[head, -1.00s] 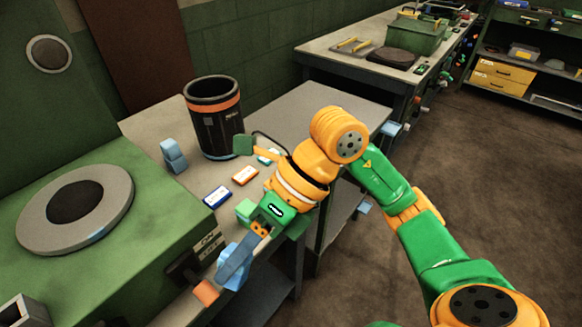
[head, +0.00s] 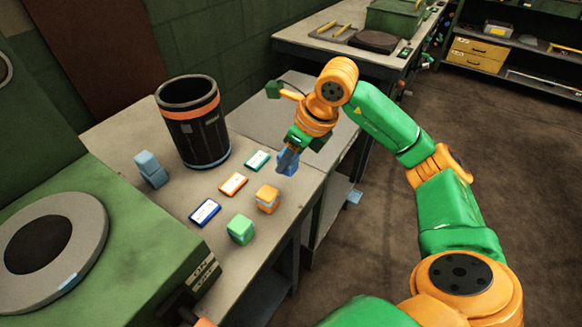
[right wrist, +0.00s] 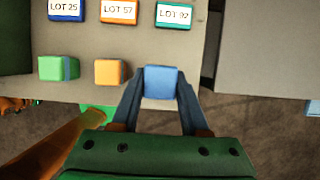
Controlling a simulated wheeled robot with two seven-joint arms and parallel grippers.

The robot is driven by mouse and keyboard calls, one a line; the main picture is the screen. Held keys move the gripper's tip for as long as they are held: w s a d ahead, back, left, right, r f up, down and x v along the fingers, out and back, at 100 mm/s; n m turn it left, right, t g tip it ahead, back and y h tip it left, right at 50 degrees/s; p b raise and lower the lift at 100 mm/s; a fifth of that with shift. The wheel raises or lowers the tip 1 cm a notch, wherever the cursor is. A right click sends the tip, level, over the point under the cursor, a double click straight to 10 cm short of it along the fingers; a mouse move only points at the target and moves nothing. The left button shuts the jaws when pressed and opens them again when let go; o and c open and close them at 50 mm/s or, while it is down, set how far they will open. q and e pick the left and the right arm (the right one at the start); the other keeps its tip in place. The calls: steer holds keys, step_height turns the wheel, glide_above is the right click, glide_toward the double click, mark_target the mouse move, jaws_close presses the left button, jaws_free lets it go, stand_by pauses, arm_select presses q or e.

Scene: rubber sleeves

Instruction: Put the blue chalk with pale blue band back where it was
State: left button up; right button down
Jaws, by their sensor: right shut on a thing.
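My right gripper (head: 288,161) is shut on a blue block (right wrist: 161,82), held between its two fingers at the right end of the bench. The block also shows small and partly hidden in the head view; I cannot make out a pale band on it. Another blue block with a paler blue band (head: 151,169) stands on the bench left of the black bin. My left gripper is not in view.
Blue LOT 25 (right wrist: 66,9), orange LOT 57 (right wrist: 119,10) and teal LOT 92 (right wrist: 174,14) labels lie in a row on the bench. A black bin (head: 194,125) with an orange band stands behind them. A green machine (head: 140,225) fills the left.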

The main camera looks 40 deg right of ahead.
mark_target(291, 169)
steer(key=f, duration=0.3)
steer(key=d+f+p, duration=0.1)
steer(key=shift+w+f, duration=0.3)
steer(key=shift+w, duration=0.1)
steer(key=shift+f, duration=0.1)
steer(key=shift+c, duration=2)
jaws_free()
steer(key=v, duration=1.2)
